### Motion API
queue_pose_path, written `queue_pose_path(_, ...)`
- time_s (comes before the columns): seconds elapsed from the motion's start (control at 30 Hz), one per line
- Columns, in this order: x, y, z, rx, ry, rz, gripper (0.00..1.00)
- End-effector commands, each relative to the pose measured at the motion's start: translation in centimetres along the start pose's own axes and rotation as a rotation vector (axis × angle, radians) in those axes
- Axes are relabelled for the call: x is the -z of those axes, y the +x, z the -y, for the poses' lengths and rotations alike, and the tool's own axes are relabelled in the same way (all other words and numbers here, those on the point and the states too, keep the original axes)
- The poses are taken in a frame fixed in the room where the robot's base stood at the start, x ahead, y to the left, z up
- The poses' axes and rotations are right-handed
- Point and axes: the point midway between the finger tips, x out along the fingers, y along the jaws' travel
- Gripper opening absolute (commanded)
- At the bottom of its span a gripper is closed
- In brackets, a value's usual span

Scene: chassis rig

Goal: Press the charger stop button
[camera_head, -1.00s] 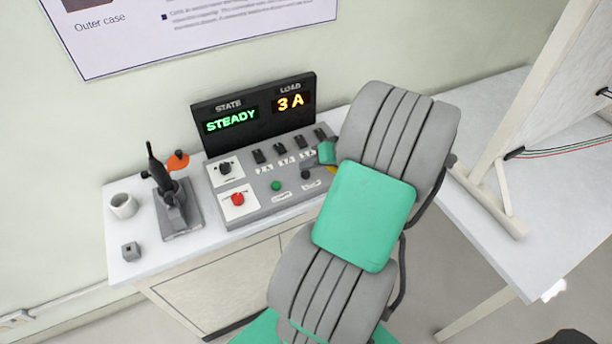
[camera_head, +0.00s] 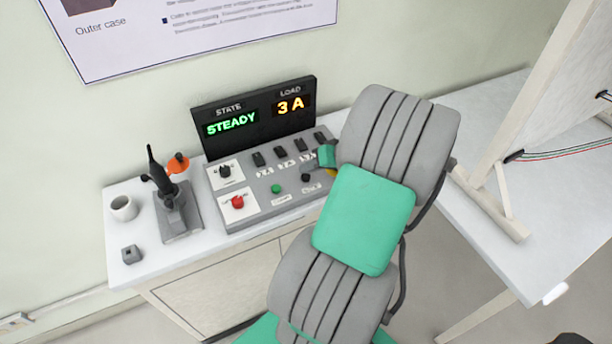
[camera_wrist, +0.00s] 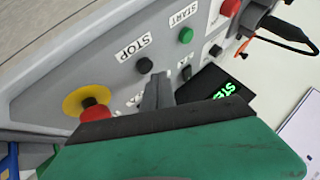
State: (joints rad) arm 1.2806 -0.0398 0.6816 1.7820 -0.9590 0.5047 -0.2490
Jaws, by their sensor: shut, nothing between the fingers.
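The black stop button (camera_head: 305,177) is on the sloping grey control panel (camera_head: 240,187), right of the green button (camera_head: 276,188). In the wrist view the black button (camera_wrist: 144,66) sits by a STOP label, and the green button (camera_wrist: 186,35) by a START label. My gripper (camera_wrist: 158,76) is shut and empty, its tips beside the black button in that view. I cannot tell how high they are above the panel. In the head view my gripper (camera_head: 327,157) is partly hidden behind my arm. The display (camera_head: 254,115) reads STEADY and 3 A.
A red mushroom button on a yellow ring (camera_wrist: 95,107) is close to my gripper. A red knob (camera_head: 237,201), a dial (camera_head: 225,170) and several black switches share the panel.

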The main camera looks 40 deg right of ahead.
Motion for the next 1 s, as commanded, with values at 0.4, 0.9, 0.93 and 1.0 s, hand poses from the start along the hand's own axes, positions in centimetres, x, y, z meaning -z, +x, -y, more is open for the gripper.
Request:
queue_pose_path(0.4,0.0,0.0,0.0,0.0,0.0,0.0,0.0)
queue_pose_path(0.9,-0.23,0.33,-0.22,0.0,0.0,0.0,0.0)
queue_pose_path(0.93,-0.3,0.43,-0.29,0.0,0.0,0.0,0.0)
queue_pose_path(1.0,-0.43,0.62,-0.43,0.0,0.0,0.0,0.0)
